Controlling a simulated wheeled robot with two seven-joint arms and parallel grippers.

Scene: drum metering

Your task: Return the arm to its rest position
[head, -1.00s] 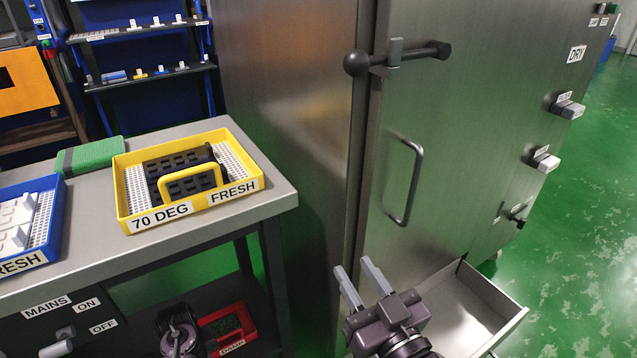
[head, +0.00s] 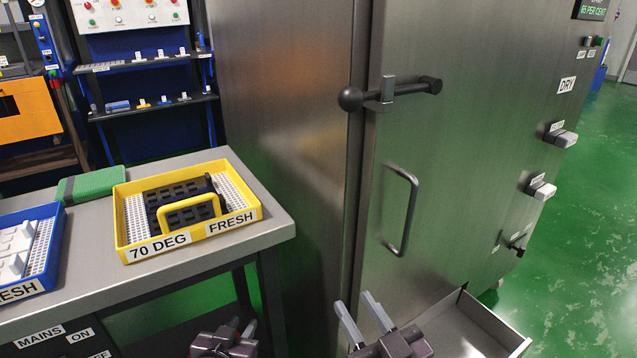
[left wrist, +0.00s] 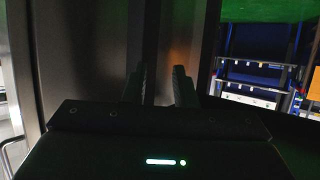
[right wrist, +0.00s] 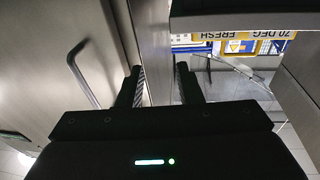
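My left gripper (head: 243,323) is low in the head view, in front of the bench's right end. Its fingers (left wrist: 160,72) stand a little apart in the left wrist view with nothing between them. My right gripper (head: 357,302) is low in the head view, in front of the steel cabinet and beside the pulled-out drawer. Its fingers (right wrist: 157,72) are apart and empty in the right wrist view. Most of both arms is out of the head view.
The steel cabinet (head: 290,130) has a bar handle (head: 408,215) and a latch lever (head: 390,93). Its open drawer (head: 500,335) juts out at lower right. The bench (head: 180,280) holds a yellow tray (head: 245,212), a blue tray (head: 55,262) and a green pad (head: 90,185). Green floor is free at right.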

